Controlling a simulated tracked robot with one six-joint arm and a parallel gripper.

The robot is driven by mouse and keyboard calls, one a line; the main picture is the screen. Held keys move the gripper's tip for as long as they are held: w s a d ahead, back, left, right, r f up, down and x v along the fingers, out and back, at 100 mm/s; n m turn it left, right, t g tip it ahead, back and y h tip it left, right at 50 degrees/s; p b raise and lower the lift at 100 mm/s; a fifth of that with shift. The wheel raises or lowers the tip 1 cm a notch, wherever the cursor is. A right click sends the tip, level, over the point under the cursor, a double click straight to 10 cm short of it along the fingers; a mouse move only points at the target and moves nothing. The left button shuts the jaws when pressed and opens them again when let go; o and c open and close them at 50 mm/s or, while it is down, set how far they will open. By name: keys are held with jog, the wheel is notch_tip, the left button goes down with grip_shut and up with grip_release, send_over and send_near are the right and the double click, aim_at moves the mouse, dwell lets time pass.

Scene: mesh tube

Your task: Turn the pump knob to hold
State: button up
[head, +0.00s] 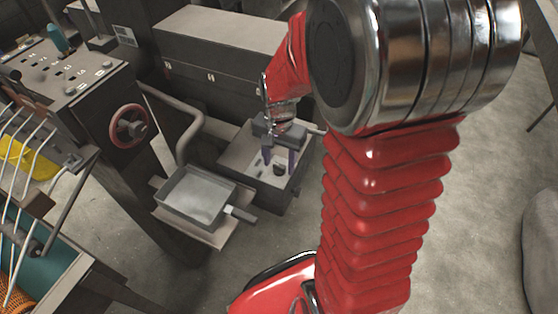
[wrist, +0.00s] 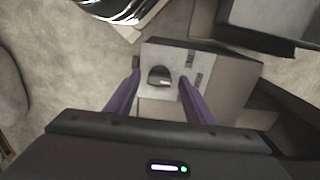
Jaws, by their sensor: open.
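The pump knob (head: 279,169) is a small dark round knob on the light top face of a grey box (head: 235,158). In the wrist view the knob (wrist: 159,77) shows as a dark dome with a lighter part, between my two purple fingers. My gripper (head: 278,162) points down over the box, open, with a finger on either side of the knob. In the wrist view my gripper (wrist: 159,80) shows gaps between the fingers and the knob. Small dark markings sit on the panel (wrist: 172,55) around the knob, too small to read. I cannot tell the knob's setting.
A metal tray (head: 195,197) with a handle stands left of the box. A curved grey pipe (head: 190,135) and a red handwheel (head: 129,126) are further left. A long grey cabinet (head: 215,40) stands behind. The floor at right (head: 460,220) is mostly clear.

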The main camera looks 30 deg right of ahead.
aim_at(279, 165)
jog(key=shift+r, duration=0.1)
notch_tip(279, 165, up, 14)
jog(key=shift+f, duration=0.25)
dwell(0.4)
dwell(0.5)
jog(key=s+a+r+n+t, duration=0.2)
jog(key=s+a+n, duration=0.2)
jog(key=s+n, duration=0.1)
jog(key=s+a+r+n+t, duration=0.3)
jog(key=s+a+n, duration=0.1)
jog(key=s, duration=0.3)
jog(key=shift+s+a+r+n+t, duration=0.15)
jog(key=shift+r+n+t, duration=0.15)
jog(key=shift+n, duration=0.4)
